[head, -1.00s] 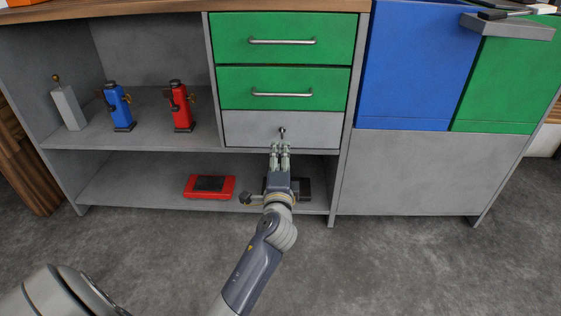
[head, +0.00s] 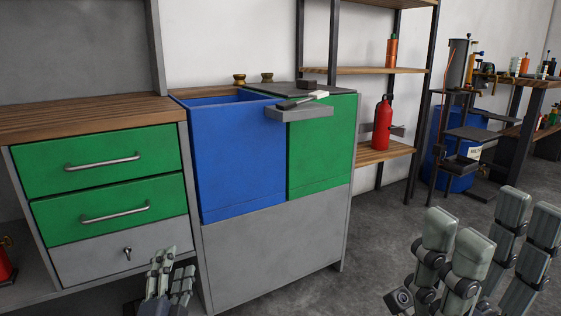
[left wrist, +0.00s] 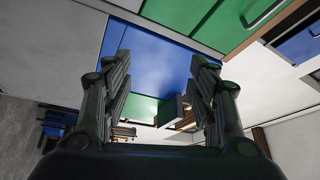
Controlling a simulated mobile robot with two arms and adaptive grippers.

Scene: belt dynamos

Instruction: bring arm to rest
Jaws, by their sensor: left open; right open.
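My left gripper (head: 172,274) is at the bottom of the head view, in front of the cabinet near the grey drawer (head: 118,250) with a key in its lock. It is open with nothing between its fingers. In the left wrist view its two fingers (left wrist: 160,95) stand apart, with the blue front and green panels beyond them. My right gripper (head: 480,262) is large at the bottom right of the head view, fingers spread, open and empty over the floor.
Two green drawers (head: 105,165) are shut above the grey drawer. A blue bin (head: 238,155) and a green front (head: 322,150) adjoin, with a grey ledge (head: 300,114) sticking out. A shelf with a red bottle (head: 382,125) stands behind.

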